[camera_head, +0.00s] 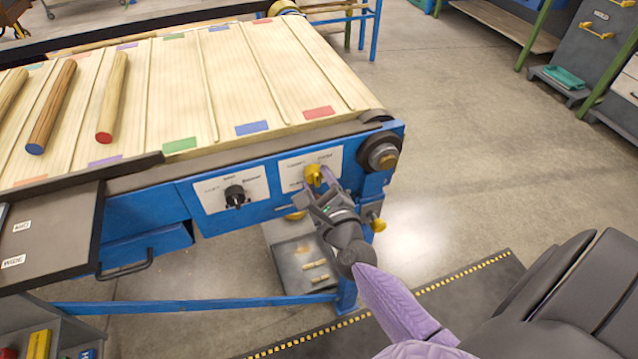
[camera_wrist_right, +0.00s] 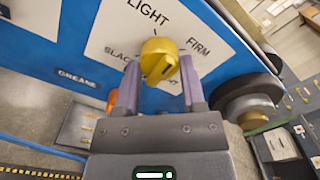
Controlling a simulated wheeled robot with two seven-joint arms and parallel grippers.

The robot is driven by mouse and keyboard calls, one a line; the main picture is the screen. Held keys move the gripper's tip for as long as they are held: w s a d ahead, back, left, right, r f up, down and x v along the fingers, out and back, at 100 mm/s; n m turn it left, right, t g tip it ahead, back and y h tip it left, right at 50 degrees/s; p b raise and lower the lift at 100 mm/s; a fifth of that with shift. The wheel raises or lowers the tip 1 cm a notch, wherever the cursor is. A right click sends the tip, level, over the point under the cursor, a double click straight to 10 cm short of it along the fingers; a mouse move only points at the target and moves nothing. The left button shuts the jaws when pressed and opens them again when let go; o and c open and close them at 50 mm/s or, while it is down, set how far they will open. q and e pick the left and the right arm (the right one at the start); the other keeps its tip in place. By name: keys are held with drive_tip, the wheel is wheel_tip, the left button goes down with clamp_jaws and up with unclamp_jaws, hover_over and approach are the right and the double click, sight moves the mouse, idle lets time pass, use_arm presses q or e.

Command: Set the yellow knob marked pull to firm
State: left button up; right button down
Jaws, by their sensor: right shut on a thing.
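The yellow knob (camera_head: 313,174) sits on a white label plate on the blue front of the conveyor. My left gripper is out of view.
A black knob (camera_head: 235,196) on its own plate sits to the left. A dark round roller end (camera_head: 380,152) and a yellow knob (camera_head: 377,222) lie to the right. Wooden rods (camera_head: 112,98) lie on the belt. The floor at right is open.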

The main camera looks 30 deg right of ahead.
drive_tip(key=m+b, duration=0.1)
drive_tip(key=m, duration=0.4)
drive_tip(key=shift+a+f, duration=0.1)
drive_tip(key=shift+f, duration=0.05)
drive_tip(key=shift+m+b, duration=0.6)
drive_tip(key=shift+m, duration=1.7)
drive_tip(key=shift+c, duration=0.9)
unclamp_jaws()
